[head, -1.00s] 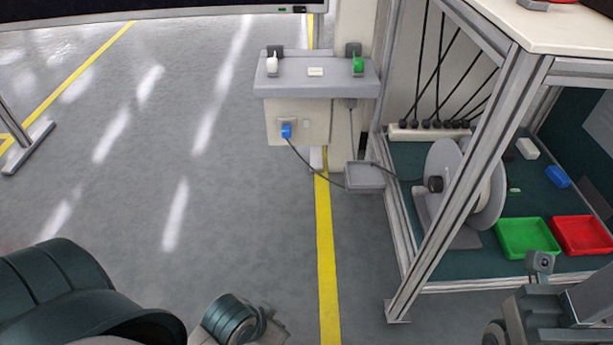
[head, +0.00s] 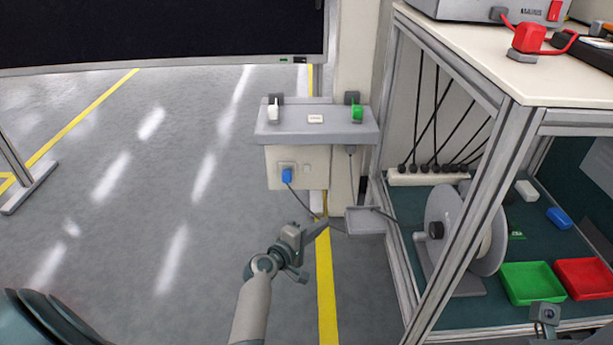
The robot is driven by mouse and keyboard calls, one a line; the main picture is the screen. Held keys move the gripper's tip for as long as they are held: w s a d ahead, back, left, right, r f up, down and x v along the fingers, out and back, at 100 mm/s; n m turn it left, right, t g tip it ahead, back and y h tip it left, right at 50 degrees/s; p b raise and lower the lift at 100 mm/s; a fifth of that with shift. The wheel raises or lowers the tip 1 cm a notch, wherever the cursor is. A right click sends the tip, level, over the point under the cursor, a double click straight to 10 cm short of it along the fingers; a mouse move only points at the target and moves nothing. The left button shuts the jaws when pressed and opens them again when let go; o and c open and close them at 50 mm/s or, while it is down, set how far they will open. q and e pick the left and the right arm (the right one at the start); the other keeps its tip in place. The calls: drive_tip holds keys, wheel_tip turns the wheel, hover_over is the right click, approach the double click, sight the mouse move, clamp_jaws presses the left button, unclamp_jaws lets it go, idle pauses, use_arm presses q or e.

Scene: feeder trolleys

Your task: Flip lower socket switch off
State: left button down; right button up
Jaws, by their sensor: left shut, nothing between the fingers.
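A pale box (head: 318,178) under a grey shelf carries the lower socket (head: 294,168) with a blue plug (head: 286,176) in it. A small pale square (head: 307,169) right of the plug looks like its switch. Whether it is on or off is too small to tell. My left gripper (head: 322,226) is shut and empty. In the picture it is below and slightly right of the socket, apart from the box, pointing up and right. Only a part of my right arm shows at the bottom right edge; its fingers are out of view.
A cable runs from the plug past my left gripper to a grey box (head: 366,220). The grey shelf (head: 325,137) overhangs the socket, holding white (head: 273,112) and green (head: 356,113) items. A metal-framed trolley (head: 495,185) stands right.

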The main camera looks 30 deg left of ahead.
use_arm(q)
drive_tip(key=w+a+r+n+t+y, duration=0.2)
drive_tip(key=w+a+n+y, duration=0.65)
drive_tip(key=n, duration=0.55)
drive_tip(key=w+a+f+n+g+y, duration=0.2)
drive_tip(key=w+a+f+n+g, duration=0.1)
drive_tip(key=n, duration=0.8)
wheel_tip(320, 180, down, 2)
drive_tip(key=shift+w+f+n+g, duration=0.15)
drive_tip(key=shift+w+n+g, duration=0.15)
drive_tip(key=shift+w+g, duration=0.45)
drive_tip(key=shift+a+y, duration=0.2)
drive_tip(key=shift+y, duration=0.05)
